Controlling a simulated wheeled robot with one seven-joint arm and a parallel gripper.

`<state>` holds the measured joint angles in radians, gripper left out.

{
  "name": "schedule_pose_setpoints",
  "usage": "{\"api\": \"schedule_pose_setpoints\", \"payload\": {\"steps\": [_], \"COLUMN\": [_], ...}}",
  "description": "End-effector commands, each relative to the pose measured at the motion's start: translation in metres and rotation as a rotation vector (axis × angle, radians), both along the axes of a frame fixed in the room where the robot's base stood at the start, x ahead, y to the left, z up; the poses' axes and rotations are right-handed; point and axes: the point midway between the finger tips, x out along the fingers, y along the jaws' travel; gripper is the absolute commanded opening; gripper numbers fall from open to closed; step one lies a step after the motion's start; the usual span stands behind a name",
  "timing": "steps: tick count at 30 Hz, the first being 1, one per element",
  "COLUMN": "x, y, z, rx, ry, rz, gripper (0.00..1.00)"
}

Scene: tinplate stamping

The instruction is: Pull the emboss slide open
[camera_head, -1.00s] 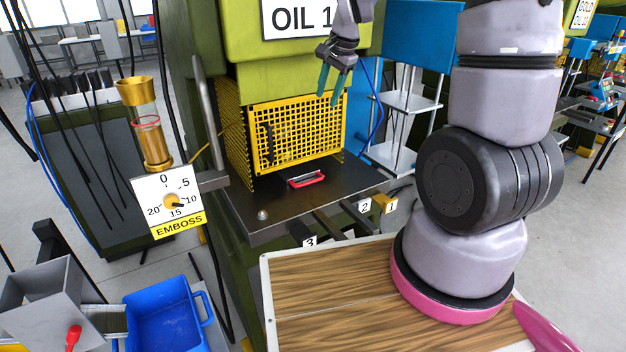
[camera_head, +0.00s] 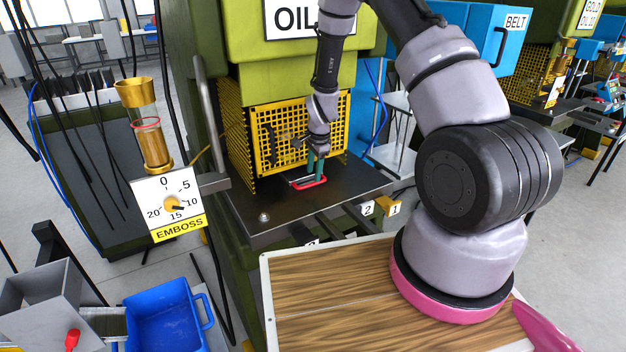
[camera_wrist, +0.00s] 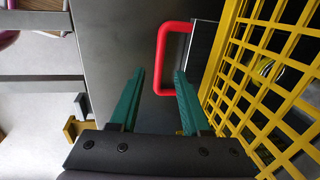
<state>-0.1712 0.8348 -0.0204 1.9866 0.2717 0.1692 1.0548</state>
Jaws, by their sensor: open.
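The slide's red handle (camera_head: 309,183) lies low over the dark press table, in front of the yellow mesh guard. In the wrist view the red handle (camera_wrist: 161,58) is a U-shaped loop fixed to a grey slide plate (camera_wrist: 199,50), which runs under the guard. My gripper (camera_head: 316,166) points down just above the handle, close to the guard. In the wrist view my gripper (camera_wrist: 158,72) has its two green fingers apart, one on each side of the handle's near end. Nothing is held, and I cannot tell whether a finger touches the handle.
The yellow mesh guard (camera_wrist: 262,75) stands close beside the right finger. The dark press table (camera_head: 268,215) has a small round knob (camera_head: 264,217). The EMBOSS dial (camera_head: 170,202) hangs at the left.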

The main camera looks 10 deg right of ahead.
Motion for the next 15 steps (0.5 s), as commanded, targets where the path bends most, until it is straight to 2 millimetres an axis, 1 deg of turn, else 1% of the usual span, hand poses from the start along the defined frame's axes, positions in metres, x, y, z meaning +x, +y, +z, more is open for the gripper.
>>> {"api": "schedule_pose_setpoints", "payload": {"steps": [1, 6, 10, 15], "x": [0.001, 0.005, 0.007, 0.007], "y": [0.0, 0.002, 0.002, 0.002], "z": [-0.01, -0.031, -0.038, -0.04], "rx": [0.0, 0.001, 0.0, 0.0], "ry": [0.002, 0.0, -0.001, -0.001], "rz": [0.0, 0.0, 0.0, 0.001], "gripper": [0.47, 0.47, 0.47, 0.47]}}
